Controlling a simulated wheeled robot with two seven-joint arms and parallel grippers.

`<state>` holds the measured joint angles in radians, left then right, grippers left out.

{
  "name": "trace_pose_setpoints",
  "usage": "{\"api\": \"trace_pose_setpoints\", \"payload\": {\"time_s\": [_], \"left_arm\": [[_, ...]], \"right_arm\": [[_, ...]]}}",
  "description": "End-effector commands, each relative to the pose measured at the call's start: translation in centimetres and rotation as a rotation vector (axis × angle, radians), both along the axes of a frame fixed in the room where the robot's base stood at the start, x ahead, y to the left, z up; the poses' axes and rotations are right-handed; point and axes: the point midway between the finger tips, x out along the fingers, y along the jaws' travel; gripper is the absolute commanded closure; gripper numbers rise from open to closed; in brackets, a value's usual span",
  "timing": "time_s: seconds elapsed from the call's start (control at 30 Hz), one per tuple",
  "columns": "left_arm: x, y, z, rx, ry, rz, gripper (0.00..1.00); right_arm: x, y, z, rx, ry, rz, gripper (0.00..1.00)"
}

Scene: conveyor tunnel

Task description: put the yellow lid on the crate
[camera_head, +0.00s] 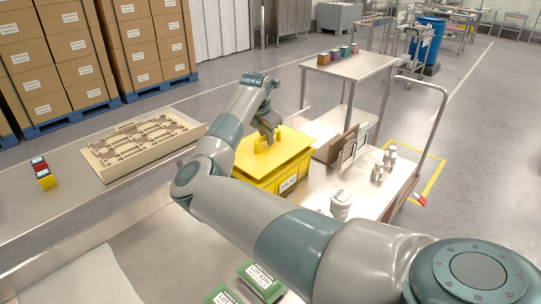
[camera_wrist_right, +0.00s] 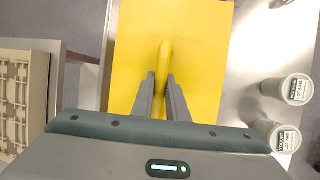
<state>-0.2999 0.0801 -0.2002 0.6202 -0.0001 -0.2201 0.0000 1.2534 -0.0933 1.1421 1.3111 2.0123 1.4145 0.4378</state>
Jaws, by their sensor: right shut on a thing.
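The yellow lid (camera_head: 284,148) is a flat plate with a raised handle, and it fills the middle of the right wrist view (camera_wrist_right: 205,60). My right gripper (camera_head: 270,138) is shut on the lid's handle; the two grey fingers (camera_wrist_right: 163,88) stand on either side of it. The yellow crate (camera_head: 270,185), with a white label on its front, is directly under the lid in the head view. The lid hides the crate's opening, and I cannot tell whether it touches the rim. My left gripper is not in view.
The crate stands on a metal cart (camera_head: 370,196) with white jars (camera_head: 341,203) and brown boards (camera_head: 342,145). A beige tray (camera_head: 142,144) lies on the conveyor at left. Green packs (camera_head: 262,279) lie nearby in front. My right arm crosses the middle.

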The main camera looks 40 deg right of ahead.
Motion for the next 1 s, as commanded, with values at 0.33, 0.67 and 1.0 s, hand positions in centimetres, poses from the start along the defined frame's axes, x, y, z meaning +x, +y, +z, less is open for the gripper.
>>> {"api": "trace_pose_setpoints", "payload": {"time_s": [0.33, 0.67, 1.0], "left_arm": [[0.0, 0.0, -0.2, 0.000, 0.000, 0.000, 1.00], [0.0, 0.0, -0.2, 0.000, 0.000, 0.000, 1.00], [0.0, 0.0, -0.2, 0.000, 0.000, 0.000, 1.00]], "right_arm": [[0.1, 0.0, 1.3, 0.000, -0.002, 0.001, 1.00], [0.0, 0.0, 1.5, 0.000, -0.001, 0.000, 1.00], [0.0, 0.0, 1.5, -0.001, -0.001, 0.000, 1.00]]}}
